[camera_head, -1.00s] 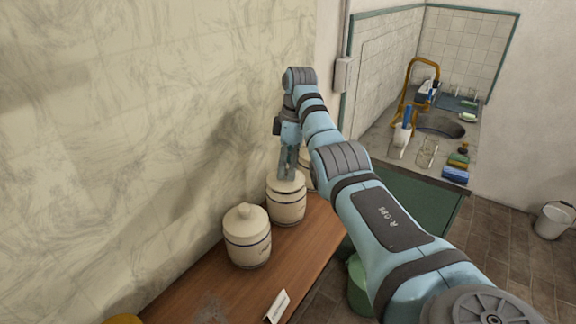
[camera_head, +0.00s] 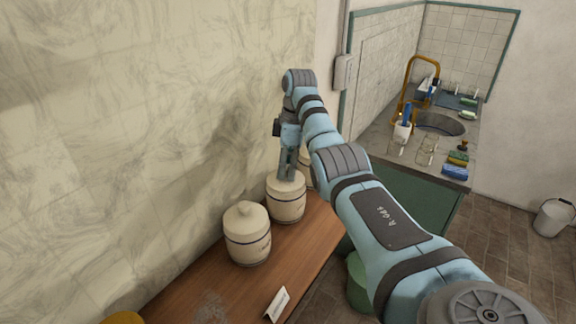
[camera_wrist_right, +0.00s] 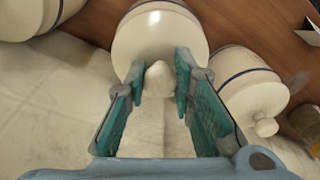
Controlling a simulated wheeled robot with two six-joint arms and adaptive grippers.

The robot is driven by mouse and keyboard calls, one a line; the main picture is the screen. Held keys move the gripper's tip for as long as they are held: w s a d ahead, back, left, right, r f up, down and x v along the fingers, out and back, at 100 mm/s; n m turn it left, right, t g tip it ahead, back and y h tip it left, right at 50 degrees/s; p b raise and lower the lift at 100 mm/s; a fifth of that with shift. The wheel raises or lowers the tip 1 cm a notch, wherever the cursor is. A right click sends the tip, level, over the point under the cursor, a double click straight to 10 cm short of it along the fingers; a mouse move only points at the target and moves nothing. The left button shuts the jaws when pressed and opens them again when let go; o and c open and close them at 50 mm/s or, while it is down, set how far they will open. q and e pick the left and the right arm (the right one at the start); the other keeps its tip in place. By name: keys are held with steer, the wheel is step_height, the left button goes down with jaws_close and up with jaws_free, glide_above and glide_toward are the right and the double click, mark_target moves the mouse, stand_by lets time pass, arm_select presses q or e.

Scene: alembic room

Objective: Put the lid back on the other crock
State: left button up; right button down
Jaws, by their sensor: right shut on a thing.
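My right gripper (camera_head: 287,176) points down over the middle cream crock (camera_head: 286,205). In the right wrist view my right gripper (camera_wrist_right: 158,78) has its teal-padded fingers on both sides of a pale round lid knob (camera_wrist_right: 158,76), shut on it. The lid is at the mouth of the middle crock (camera_wrist_right: 160,30); I cannot tell whether it is fully seated. The near crock (camera_head: 247,240) stands upright with its knobbed lid on. A third crock (camera_head: 307,172) is mostly hidden behind the arm. My left gripper is not in view.
The crocks stand on a wooden shelf (camera_head: 215,290) against the marbled wall (camera_head: 150,130). A small white card (camera_head: 277,303) stands at the shelf's front edge. A counter with a sink (camera_head: 438,123) is at the back right. A green container (camera_head: 358,285) is below the shelf.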

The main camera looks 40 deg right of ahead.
steer(key=c, duration=1.3)
jaws_free()
steer(key=shift+f, duration=0.4)
steer(key=shift+r, duration=0.65)
steer(key=o, duration=0.3)
steer(key=shift+r, duration=0.1)
steer(key=shift+r, duration=0.9)
